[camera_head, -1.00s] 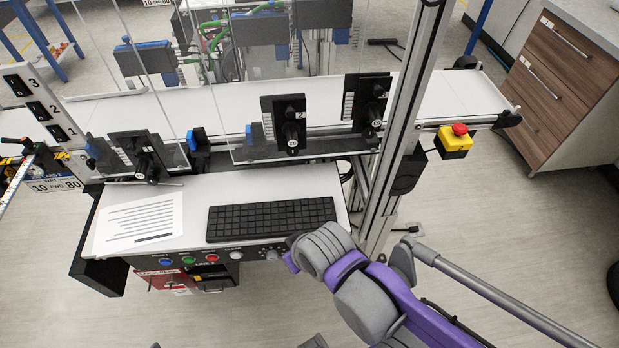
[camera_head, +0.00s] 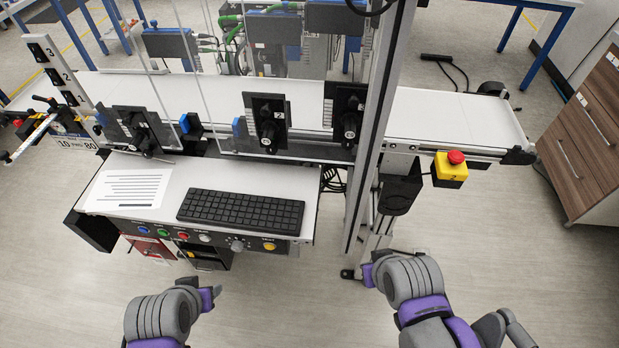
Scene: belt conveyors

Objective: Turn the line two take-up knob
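Three black take-up units with round knobs stand along the front of the white belt conveyor. The middle unit (camera_head: 268,112) carries a small white mark that looks like a 2, and its black knob (camera_head: 268,135) faces me. The left unit (camera_head: 138,128) and right unit (camera_head: 347,112) have similar knobs. My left gripper (camera_head: 215,294) is low in front of the desk, and my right gripper (camera_head: 369,272) is right of it near the foot of the frame post. Both are well short of the knobs and touch none. Their finger openings do not show clearly.
A keyboard (camera_head: 240,209) and a printed sheet (camera_head: 128,189) lie on the desk before the units. A metal post (camera_head: 377,125) rises right of them, beside clear panels. A yellow box with a red button (camera_head: 451,168) hangs at the right.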

